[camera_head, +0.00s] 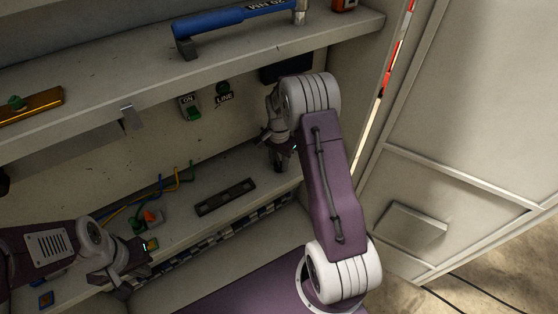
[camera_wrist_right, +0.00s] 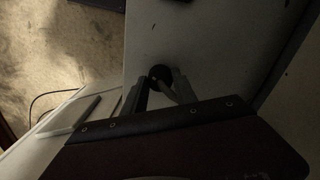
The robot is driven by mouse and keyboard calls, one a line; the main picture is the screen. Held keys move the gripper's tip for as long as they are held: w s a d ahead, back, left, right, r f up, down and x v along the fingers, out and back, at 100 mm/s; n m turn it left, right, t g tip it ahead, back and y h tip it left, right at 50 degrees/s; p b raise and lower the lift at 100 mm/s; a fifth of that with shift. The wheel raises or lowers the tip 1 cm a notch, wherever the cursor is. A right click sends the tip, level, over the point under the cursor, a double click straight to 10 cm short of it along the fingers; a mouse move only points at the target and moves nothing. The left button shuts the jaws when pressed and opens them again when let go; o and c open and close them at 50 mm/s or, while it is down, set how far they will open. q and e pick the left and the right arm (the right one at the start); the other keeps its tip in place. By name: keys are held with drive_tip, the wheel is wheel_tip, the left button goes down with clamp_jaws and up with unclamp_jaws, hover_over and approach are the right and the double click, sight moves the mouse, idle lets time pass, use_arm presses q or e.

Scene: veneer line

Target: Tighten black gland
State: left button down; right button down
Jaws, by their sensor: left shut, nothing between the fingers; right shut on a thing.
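The black gland (camera_wrist_right: 160,73) is a small dark round piece against a pale panel in the right wrist view. My right gripper (camera_wrist_right: 158,88) is shut on it, with both fingers converging at its near side. In the head view my right gripper (camera_head: 281,158) is at the right end of the cabinet's lower shelf, under the upper shelf. I cannot make out the gland there; the arm and gripper cover that spot. My left gripper (camera_head: 128,280) is at the lower left, shut and empty, near the shelf's front edge.
A blue torque wrench (camera_head: 225,20) lies on the upper shelf (camera_head: 330,45). A dark slotted bar (camera_head: 225,197) and coloured wires (camera_head: 165,185) are on the lower shelf. A cabinet door (camera_head: 470,130) stands right.

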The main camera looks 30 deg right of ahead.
sight(279, 163)
idle(0.6)
drive_tip(key=c, duration=1)
unclamp_jaws()
wheel_tip(279, 163, up, 8)
drive_tip(key=shift+f, duration=0.25)
